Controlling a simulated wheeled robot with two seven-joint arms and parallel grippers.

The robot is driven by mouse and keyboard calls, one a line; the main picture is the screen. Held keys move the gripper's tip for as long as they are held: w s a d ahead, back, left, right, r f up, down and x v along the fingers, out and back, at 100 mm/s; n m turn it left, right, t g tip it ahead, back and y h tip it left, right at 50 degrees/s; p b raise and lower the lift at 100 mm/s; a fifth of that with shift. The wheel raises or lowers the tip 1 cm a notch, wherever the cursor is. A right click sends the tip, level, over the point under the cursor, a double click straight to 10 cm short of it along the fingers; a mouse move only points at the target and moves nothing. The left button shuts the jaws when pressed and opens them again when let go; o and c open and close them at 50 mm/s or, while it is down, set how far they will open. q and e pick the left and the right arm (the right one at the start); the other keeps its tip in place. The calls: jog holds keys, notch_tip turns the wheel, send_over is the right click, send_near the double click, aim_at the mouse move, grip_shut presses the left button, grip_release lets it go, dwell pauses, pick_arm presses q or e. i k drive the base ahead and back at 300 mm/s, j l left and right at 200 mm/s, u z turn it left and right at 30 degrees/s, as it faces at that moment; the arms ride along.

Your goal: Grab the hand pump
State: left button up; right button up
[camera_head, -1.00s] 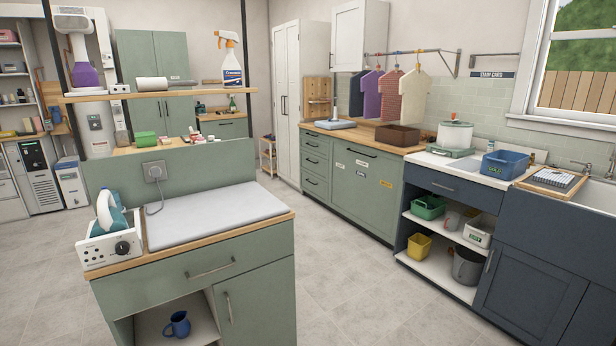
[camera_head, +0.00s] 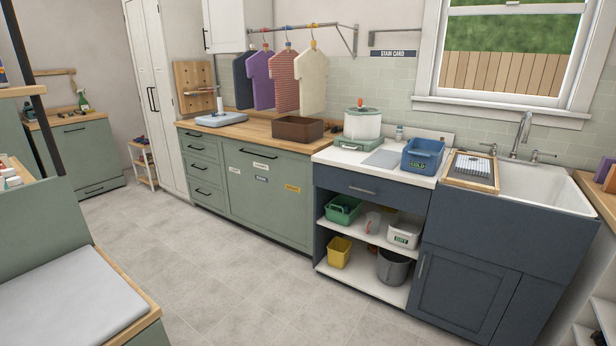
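No object here can be made out for certain as the hand pump. On the wooden counter stands a flat pale blue-grey device (camera_head: 221,119) with a thin white upright piece; I cannot tell whether it is the pump. Neither of my grippers is in view.
A brown box (camera_head: 297,129) and blue basket (camera_head: 422,155) stand on the counters. Several shirts hang above. A washboard (camera_head: 471,169) lies by the sink (camera_head: 540,188). An ironing station (camera_head: 68,296) is at the lower left. The tiled floor (camera_head: 220,270) between is clear.

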aim_at(219, 101)
jog(key=i+z, duration=0.4)
jog(key=i, duration=0.9)
jog(key=i+j+u, duration=0.1)
jog(key=i+u, duration=0.7)
jog(key=u, duration=0.15)
jog(key=i+l+u, duration=0.15)
jog(key=i+u, duration=0.2)
jog(key=u, duration=0.15)
jog(key=i+j+u, duration=0.15)
jog(key=i+u, duration=0.25)
jog(key=i, duration=0.25)
jog(key=i+l+u, duration=0.1)
jog(key=i+u, duration=0.3)
jog(key=i, duration=0.25)
jog(key=i+j+z, duration=0.15)
jog(key=i+z, duration=0.3)
jog(key=i+j+z, duration=0.85)
jog(key=i+l, duration=0.05)
jog(key=i, duration=0.05)
